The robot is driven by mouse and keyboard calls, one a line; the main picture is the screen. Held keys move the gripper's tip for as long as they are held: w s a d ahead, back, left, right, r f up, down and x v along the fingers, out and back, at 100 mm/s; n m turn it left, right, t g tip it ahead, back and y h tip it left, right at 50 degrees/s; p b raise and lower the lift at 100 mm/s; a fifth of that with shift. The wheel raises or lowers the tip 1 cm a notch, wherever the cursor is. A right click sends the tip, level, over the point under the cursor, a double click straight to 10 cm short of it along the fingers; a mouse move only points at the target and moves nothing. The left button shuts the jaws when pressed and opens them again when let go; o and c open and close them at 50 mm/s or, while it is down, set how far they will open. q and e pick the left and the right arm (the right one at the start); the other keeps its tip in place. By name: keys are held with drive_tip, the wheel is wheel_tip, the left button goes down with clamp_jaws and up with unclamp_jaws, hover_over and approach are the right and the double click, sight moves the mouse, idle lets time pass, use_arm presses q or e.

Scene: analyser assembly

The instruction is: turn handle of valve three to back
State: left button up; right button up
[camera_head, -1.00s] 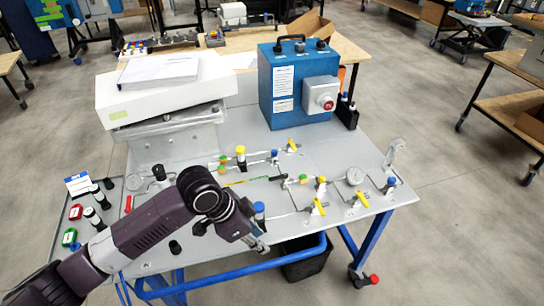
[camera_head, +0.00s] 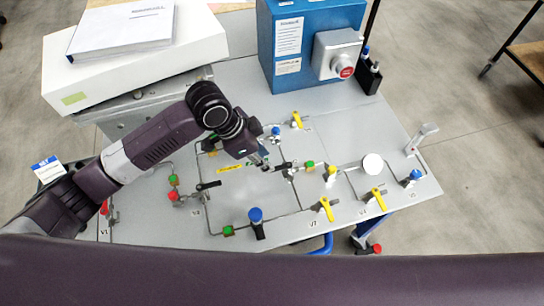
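The grey panel (camera_head: 275,212) carries thin pipes and several small valves with labels too small to read surely. A valve with a black handle (camera_head: 208,186) sits at the left-middle, with a label below it that may read V3. Another black handle (camera_head: 284,166) sits near the panel's middle. Yellow handles stand at the back (camera_head: 297,119) and at the front right (camera_head: 327,208). My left gripper (camera_head: 262,163) is over the panel's middle, just left of the middle black handle. Contact cannot be told, and its fingers are too small and dark to judge. My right gripper is out of view.
A blue box with a red button (camera_head: 345,72) stands at the back. A white box (camera_head: 60,70) with papers on top is at the back left. Blue-capped (camera_head: 256,215) and red (camera_head: 174,196) fittings rise from the panel. A dark arm link of mine spans the bottom edge.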

sight(280, 168)
use_arm(q)
drive_tip(key=p+x, duration=0.1)
drive_tip(key=x, duration=0.4)
drive_tip(key=shift+w+f, duration=0.1)
drive_tip(key=shift+f, duration=0.2)
drive_tip(key=shift+c, duration=1)
clamp_jaws()
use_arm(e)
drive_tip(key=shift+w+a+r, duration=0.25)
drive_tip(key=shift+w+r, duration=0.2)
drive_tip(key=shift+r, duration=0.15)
